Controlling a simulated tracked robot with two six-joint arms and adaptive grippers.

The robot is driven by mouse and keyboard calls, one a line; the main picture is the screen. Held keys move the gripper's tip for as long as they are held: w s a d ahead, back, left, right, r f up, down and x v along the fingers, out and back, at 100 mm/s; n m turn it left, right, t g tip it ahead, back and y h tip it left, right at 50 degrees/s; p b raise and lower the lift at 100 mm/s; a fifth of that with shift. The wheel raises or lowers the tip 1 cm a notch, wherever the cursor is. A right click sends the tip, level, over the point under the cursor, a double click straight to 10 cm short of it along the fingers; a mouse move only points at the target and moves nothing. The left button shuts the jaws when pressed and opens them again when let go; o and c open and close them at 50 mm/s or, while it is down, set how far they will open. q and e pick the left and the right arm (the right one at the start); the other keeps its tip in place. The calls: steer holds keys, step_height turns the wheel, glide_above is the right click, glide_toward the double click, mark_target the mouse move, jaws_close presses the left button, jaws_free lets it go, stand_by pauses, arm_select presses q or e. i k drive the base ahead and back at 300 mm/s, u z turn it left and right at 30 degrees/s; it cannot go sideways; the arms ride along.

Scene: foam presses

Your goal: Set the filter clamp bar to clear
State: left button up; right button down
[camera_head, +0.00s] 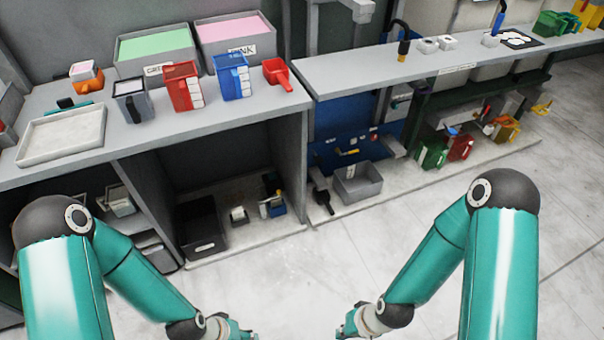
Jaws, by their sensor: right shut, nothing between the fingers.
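I cannot make out for certain which part is the filter clamp bar. A small yellow part (347,151) shows low on a blue panel (345,120) under the right counter, too small to tell what it is. My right gripper (346,329) is at the bottom edge, shut and empty, over the floor and well short of the counters. My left gripper (246,334) is also at the bottom edge, partly cut off; its fingers do not show clearly. Neither gripper touches anything.
The left counter (150,145) holds a white tray (62,137), a red box (182,88), a blue box (230,78), a red scoop (277,73) and bins of green and pink foam. A grey bin (358,185) stands below the right counter. The floor (300,265) ahead is clear.

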mark_target(278, 194)
steer(key=u, duration=0.05)
steer(key=i, duration=0.95)
steer(key=u, duration=0.45)
